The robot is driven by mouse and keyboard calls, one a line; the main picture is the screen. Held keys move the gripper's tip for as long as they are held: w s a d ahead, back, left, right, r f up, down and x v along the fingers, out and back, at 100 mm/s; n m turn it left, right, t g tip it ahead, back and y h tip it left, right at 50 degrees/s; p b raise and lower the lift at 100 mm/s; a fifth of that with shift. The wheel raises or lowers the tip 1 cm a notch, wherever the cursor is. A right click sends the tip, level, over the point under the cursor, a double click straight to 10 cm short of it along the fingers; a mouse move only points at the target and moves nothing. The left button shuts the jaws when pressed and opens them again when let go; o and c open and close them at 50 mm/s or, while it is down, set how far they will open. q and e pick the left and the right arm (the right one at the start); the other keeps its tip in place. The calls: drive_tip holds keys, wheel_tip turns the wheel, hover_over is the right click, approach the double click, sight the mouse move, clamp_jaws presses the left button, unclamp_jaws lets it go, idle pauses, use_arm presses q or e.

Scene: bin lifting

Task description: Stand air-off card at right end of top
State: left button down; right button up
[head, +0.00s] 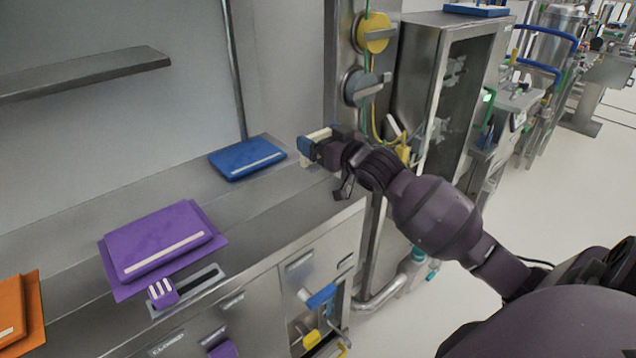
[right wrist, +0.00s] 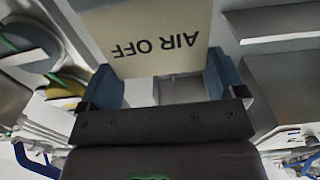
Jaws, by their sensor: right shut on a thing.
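The air-off card is a cream plate reading "AIR OFF", upside down in the right wrist view (right wrist: 155,40). In the head view its pale edge (head: 319,133) shows at my right gripper (head: 312,148). That gripper is shut on the card, with a blue fingertip at each side of it, also in the right wrist view (right wrist: 163,82). The gripper and card are over the right end of the steel top (head: 225,208). I cannot tell whether the card's lower edge touches the top. My left gripper is not in view.
A blue flat case (head: 247,158) lies on the top left of the gripper, and a purple one (head: 165,240) lies nearer. A post with yellow (head: 374,33) and blue-grey (head: 360,88) round handles rises behind the gripper. A steel shelf (head: 85,72) is on the wall.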

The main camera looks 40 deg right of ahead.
drive_tip(key=shift+f+b, duration=0.9)
drive_tip(key=shift+f, duration=4.65)
drive_tip(key=shift+f, duration=0.15)
drive_tip(key=o, duration=0.9)
drive_tip(key=shift+s, duration=0.1)
drive_tip(key=s+p, duration=0.1)
drive_tip(key=s, duration=1.1)
drive_tip(key=s+a+f+g, duration=0.3)
drive_tip(key=s+a+f, duration=0.3)
drive_tip(key=s+f, duration=0.3)
drive_tip(key=s+a+f+g+h, duration=0.1)
drive_tip(key=s+a+f+g, duration=0.3)
drive_tip(key=f, duration=0.9)
drive_tip(key=s+a, duration=0.3)
drive_tip(key=s, duration=0.2)
drive_tip(key=shift+a+f, duration=0.15)
drive_tip(key=shift+a, duration=0.05)
